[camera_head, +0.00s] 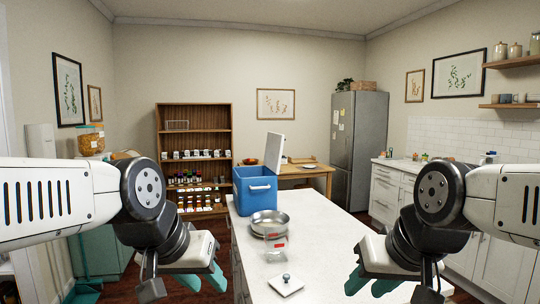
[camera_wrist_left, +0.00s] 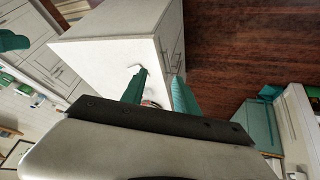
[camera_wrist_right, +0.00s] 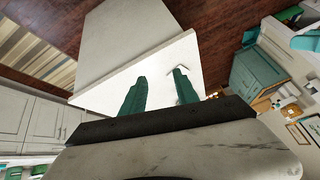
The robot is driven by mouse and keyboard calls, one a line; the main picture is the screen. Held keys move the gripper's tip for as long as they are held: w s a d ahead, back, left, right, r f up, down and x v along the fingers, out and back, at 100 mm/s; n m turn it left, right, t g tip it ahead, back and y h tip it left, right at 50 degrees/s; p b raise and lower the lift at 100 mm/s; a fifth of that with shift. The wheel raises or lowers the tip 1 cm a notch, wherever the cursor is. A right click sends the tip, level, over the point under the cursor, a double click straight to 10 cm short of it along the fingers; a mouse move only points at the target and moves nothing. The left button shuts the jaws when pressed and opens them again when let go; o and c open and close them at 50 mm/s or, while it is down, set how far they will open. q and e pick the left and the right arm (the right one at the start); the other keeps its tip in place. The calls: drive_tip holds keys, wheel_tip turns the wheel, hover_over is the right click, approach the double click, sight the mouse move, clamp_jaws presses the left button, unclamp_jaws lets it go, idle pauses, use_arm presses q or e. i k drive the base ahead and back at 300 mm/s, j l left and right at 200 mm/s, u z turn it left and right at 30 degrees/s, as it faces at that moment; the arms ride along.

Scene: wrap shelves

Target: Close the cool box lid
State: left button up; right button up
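The blue cool box (camera_head: 256,192) stands on the far part of the white island counter. Its white lid (camera_head: 274,152) is open and stands upright at the box's right side. My left gripper (camera_head: 214,276) is in front of the counter's left side, well short of the box, and open. Its teal fingers also show apart and empty in the left wrist view (camera_wrist_left: 158,90). My right gripper (camera_head: 372,282) is at the counter's near right, away from the box and lid. Its fingers are apart and empty in the right wrist view (camera_wrist_right: 160,90). The box's inside is mostly hidden.
A metal pot (camera_head: 269,222), a clear container (camera_head: 276,244) and a small square lid with a knob (camera_head: 286,285) are on the island counter (camera_head: 325,222) in front of the box. A wooden shelf (camera_head: 194,150) and a grey fridge (camera_head: 358,145) stand behind.

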sight(275, 142)
drive_tip(key=i+l+u, duration=0.1)
drive_tip(key=l+u, duration=0.2)
drive_tip(key=l, duration=0.6)
drive_tip(key=l+u, duration=0.3)
drive_tip(key=l, duration=0.55)
drive_tip(key=k+l+u, duration=0.15)
drive_tip(key=l+u, duration=0.15)
drive_tip(key=l, duration=0.6)
drive_tip(key=i+l+u, duration=0.15)
drive_tip(key=l+u, duration=0.2)
drive_tip(key=l, duration=1)
drive_tip(key=l+u, duration=0.4)
drive_tip(key=l, duration=0.95)
drive_tip(key=i+l+u, duration=0.1)
drive_tip(key=u, duration=0.25)
drive_tip(key=i+l+u, duration=0.1)
drive_tip(key=l+u, duration=0.15)
drive_tip(key=u, duration=0.15)
